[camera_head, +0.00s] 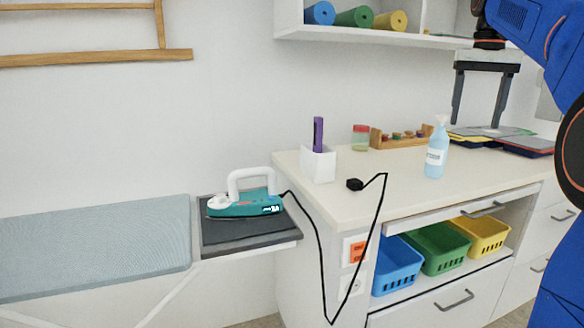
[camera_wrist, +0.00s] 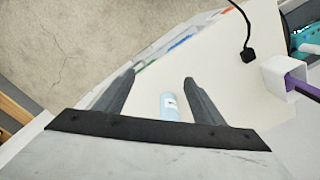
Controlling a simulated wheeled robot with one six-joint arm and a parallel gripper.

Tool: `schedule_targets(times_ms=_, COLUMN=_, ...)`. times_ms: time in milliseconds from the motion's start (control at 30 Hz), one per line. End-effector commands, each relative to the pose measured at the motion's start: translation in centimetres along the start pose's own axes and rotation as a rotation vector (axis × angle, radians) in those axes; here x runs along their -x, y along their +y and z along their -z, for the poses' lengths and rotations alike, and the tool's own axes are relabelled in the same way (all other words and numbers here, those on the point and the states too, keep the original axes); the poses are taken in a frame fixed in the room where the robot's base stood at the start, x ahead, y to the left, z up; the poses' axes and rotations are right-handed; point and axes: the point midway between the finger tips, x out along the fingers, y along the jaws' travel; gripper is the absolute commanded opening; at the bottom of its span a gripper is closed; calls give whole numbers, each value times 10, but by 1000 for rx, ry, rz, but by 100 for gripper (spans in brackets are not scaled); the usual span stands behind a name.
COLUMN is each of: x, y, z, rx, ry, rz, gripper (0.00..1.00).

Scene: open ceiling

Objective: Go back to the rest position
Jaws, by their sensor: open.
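My gripper (camera_head: 482,97) is at the upper right in the head view, raised above the far right part of the counter. Its two dark fingers are spread apart and point down. In the wrist view, my gripper (camera_wrist: 160,82) is open with nothing between the fingertips. The counter top (camera_head: 420,187) lies well below it. My blue arm fills the right edge of the head view.
A teal iron (camera_head: 245,203) rests on a dark pad beside the ironing board (camera_head: 95,245). Its black cord hangs before the cabinet, and the plug (camera_head: 355,184) lies on the counter. A white holder (camera_head: 318,164) stands nearby. A shelf (camera_head: 400,38) with rolled mats is above.

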Motion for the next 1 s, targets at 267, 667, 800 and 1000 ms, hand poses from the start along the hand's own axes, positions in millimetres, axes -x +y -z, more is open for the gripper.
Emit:
schedule_targets(times_ms=267, x=-18, y=-10, z=-31, rx=41, ry=36, rz=6, gripper=63)
schedule_targets(times_ms=667, x=-90, y=-30, z=-123, rx=155, ry=142, rz=25, gripper=63)
schedule_targets(times_ms=800, x=-126, y=-33, z=-160, rx=198, ry=182, rz=34, gripper=63)
schedule_targets(times_ms=1000, x=-185, y=-34, z=-213, rx=260, ry=239, rz=48, gripper=63)
